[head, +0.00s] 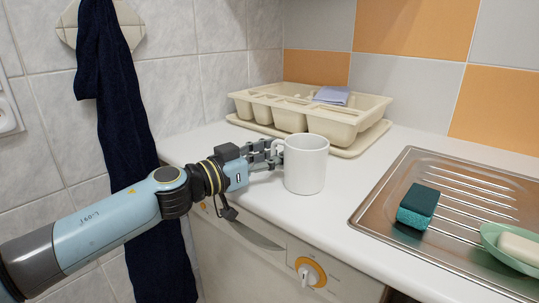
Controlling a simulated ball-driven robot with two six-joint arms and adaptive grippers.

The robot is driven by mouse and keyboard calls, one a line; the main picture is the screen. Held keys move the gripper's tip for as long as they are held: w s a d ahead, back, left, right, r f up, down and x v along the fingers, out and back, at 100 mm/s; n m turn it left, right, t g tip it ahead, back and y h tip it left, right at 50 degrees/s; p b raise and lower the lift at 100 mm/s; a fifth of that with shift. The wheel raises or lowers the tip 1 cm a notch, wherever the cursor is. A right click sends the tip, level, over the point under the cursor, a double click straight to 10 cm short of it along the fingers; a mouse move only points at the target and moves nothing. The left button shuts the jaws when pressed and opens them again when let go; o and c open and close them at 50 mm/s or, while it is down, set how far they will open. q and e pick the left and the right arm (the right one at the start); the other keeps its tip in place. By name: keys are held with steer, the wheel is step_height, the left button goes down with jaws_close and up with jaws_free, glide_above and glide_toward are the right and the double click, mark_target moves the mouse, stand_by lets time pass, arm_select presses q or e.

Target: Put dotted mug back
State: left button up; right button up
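A white mug (306,165) is upright at the front part of the white counter; no dots show on the side I see. Its handle is on the left, partly hidden by my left gripper (272,156). The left gripper's fingers reach to the handle from the left. I cannot tell whether they are closed on it or only around or beside it. I also cannot tell for sure whether the mug's base touches the counter. My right gripper is not in view.
A cream dish rack (345,133) on a tray stands behind the mug, with a bluish cloth (332,95) in it. At right are a steel drainboard (385,205), a green sponge (418,204) and a soap dish (490,237). A dark towel (112,115) hangs at left. Counter right of the mug is clear.

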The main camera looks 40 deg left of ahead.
arm_select(q)
steer(key=shift+r, duration=0.2)
steer(key=s, duration=0.1)
steer(key=s+b, duration=0.1)
steer(key=shift+s+a+f+b, duration=0.3)
steer(key=shift+s+a+f, duration=0.05)
steer(key=shift+s+f, duration=0.05)
steer(key=b+v, duration=0.2)
steer(key=b, duration=0.1)
steer(key=b+v, duration=0.2)
steer(key=b, duration=0.1)
steer(key=shift+a+f, duration=0.2)
steer(key=shift+f, duration=0.05)
steer(key=shift+r+p+v, duration=0.2)
steer(key=shift+p+v, duration=0.1)
steer(key=shift+v, duration=0.55)
steer(key=shift+r+p+v, duration=0.2)
steer(key=shift+p+v, duration=0.1)
steer(key=shift+v, duration=0.55)
steer(key=shift+r+p+v, duration=0.2)
steer(key=shift+p+v, duration=0.1)
steer(key=shift+v, duration=0.55)
steer(key=shift+d, duration=0.1)
